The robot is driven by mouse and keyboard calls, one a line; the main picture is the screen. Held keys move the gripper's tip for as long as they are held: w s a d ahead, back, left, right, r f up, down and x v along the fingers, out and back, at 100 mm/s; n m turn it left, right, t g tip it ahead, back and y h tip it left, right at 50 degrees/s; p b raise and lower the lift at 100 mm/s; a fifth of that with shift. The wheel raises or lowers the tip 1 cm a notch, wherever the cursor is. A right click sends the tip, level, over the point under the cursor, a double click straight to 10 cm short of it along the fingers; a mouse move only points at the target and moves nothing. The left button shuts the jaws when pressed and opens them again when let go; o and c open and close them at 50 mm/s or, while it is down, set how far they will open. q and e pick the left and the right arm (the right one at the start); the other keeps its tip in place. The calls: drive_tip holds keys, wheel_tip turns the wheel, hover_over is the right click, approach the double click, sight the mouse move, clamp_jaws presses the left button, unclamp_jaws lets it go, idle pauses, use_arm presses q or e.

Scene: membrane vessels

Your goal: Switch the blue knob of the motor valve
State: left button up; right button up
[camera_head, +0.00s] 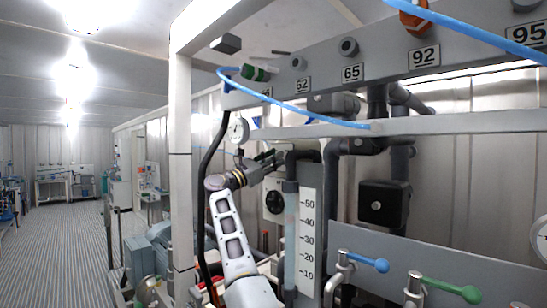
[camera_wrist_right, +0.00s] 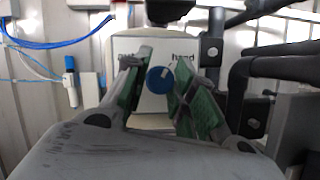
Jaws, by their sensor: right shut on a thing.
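In the right wrist view, the round blue knob (camera_wrist_right: 160,80) sits on the front of a pale box (camera_wrist_right: 155,108), the motor valve. Lettering on the box above the knob reads "hand" on the right; the left word is partly covered. The two green-padded fingers of my right gripper (camera_wrist_right: 164,72) stand on either side of the knob and are shut on it. In the head view my right gripper (camera_head: 272,158) reaches up and right behind the frame's pipes; the blue knob is hidden there. My left gripper is not in view.
A clear flow tube with a scale (camera_head: 307,240) and a dark pipe stand just right of my arm. Blue (camera_head: 375,263) and green (camera_head: 455,290) handled valves are at lower right. The aisle at left is free.

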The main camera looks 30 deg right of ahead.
drive_tip(key=shift+f+m+g+p, duration=0.1)
drive_tip(key=shift+m+g+p, duration=0.6)
drive_tip(key=shift+m, duration=0.55)
drive_tip(key=shift+m+g+p, duration=0.5)
drive_tip(key=shift+m+p, duration=0.25)
drive_tip(key=shift+m, duration=0.8)
drive_tip(key=o, duration=1)
drive_tip(key=shift+o, duration=0.2)
drive_tip(key=shift+n, duration=0.4)
